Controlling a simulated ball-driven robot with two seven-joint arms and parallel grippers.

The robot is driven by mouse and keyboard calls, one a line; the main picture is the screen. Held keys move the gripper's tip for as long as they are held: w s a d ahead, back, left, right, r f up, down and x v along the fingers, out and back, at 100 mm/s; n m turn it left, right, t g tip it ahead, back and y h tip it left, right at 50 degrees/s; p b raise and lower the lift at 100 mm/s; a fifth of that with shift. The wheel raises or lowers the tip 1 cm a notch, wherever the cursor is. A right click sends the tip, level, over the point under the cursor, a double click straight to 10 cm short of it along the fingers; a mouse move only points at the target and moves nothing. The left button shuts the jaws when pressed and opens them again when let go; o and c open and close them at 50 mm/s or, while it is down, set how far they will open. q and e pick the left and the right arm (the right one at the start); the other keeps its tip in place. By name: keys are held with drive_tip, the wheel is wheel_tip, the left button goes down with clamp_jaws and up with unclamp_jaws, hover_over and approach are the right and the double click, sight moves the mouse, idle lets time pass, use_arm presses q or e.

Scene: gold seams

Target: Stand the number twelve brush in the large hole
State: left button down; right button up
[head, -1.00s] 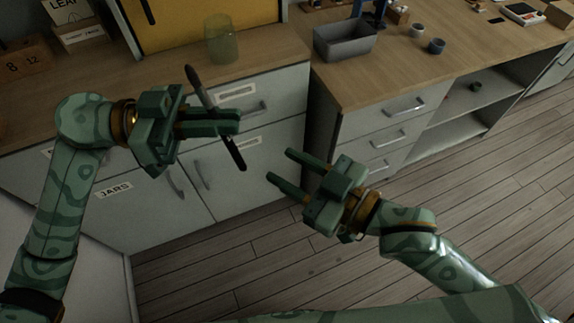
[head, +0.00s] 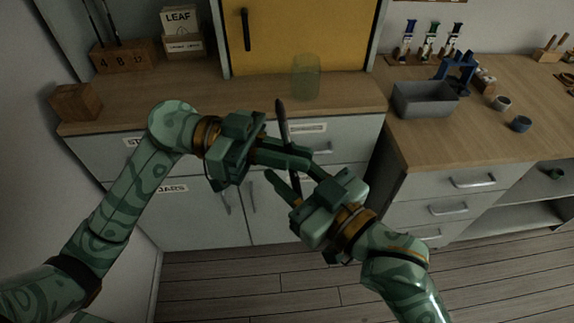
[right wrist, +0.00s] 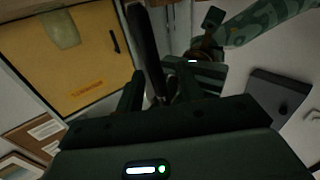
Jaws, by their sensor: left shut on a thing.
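A dark, slim brush (head: 282,118) stands nearly upright, shut between the fingers of my left gripper (head: 308,160) in front of the counter drawers. Its number cannot be read. My right gripper (head: 298,178) is open, its fingers on either side of the brush's lower part below the left gripper. The right wrist view shows the dark shaft (right wrist: 145,45) running down between the right fingers (right wrist: 158,92); whether they touch it is unclear. A wooden block (head: 128,60) marked 4, 8 and 12 is on the counter at the back left. Thin shafts stand at 4 and 8; none shows at 12.
A plain wooden block (head: 76,102) sits at the counter's left end. A green glass (head: 306,78) stands before the yellow door (head: 300,35). A LEAF box (head: 180,20) is beside the numbered block. A grey bin (head: 424,100) is on the right counter. The left counter's middle is clear.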

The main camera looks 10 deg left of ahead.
drive_tip(key=shift+w+a, duration=0.35)
drive_tip(key=shift+a, duration=0.15)
clamp_jaws()
use_arm(q)
drive_tip(key=c, duration=1.4)
unclamp_jaws()
drive_tip(key=shift+c, duration=0.2)
